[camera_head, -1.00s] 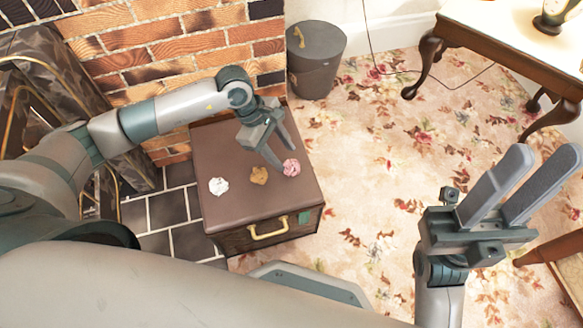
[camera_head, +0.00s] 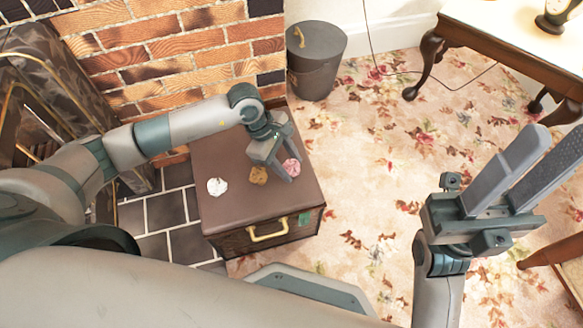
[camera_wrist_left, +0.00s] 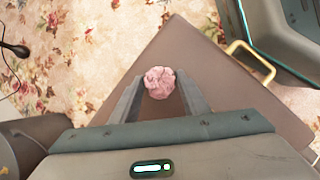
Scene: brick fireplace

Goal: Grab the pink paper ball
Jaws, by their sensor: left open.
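The pink paper ball (camera_head: 292,167) lies on the brown box top (camera_head: 225,150), near its right edge. A white paper ball (camera_head: 217,186) and a tan paper ball (camera_head: 258,175) lie to its left on the same top. My left gripper (camera_head: 284,172) is open and points down at the pink ball. In the left wrist view the pink ball (camera_wrist_left: 159,82) shows between the fingertips of the left gripper (camera_wrist_left: 160,92); whether they touch it I cannot tell. My right gripper (camera_head: 535,170) is open and empty, over the carpet at the right.
The box has a gold handle (camera_head: 268,229) on its front. A dark bin (camera_head: 316,65) stands behind it by the brick wall (camera_head: 180,55). A wooden table (camera_head: 500,40) stands at the back right. Floral carpet (camera_head: 370,150) lies open between them.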

